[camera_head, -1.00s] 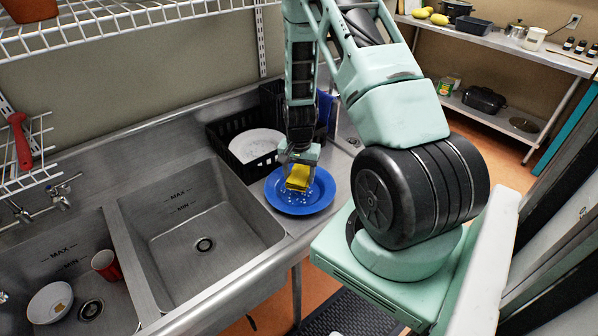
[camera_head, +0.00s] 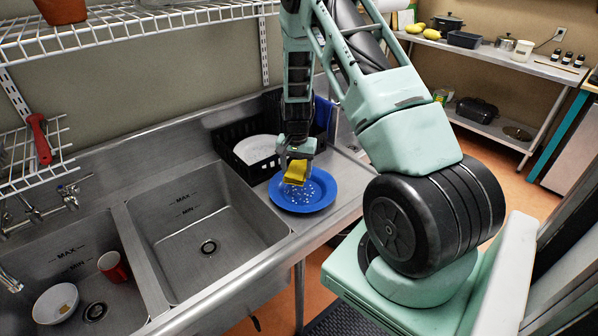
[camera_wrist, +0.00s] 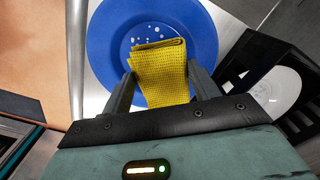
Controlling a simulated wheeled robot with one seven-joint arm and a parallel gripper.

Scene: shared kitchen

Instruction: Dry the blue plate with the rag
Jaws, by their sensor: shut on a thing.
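The blue plate (camera_head: 318,190) lies on the steel counter to the right of the sink, with small white or clear spots like droplets on it. It also shows in the wrist view (camera_wrist: 110,40). My gripper (camera_head: 296,160) is above the plate and shut on a folded yellow rag (camera_head: 295,174). In the wrist view the rag (camera_wrist: 160,70) sits between both fingers and hides part of the plate. I cannot tell whether the rag touches the plate.
A black rack (camera_head: 232,152) with a white plate (camera_head: 256,149) stands just behind the blue plate. Two sink basins lie to the left; one holds a red cup (camera_head: 113,267) and a white bowl (camera_head: 55,303). A wire shelf (camera_head: 130,30) hangs above. The counter's front edge is close.

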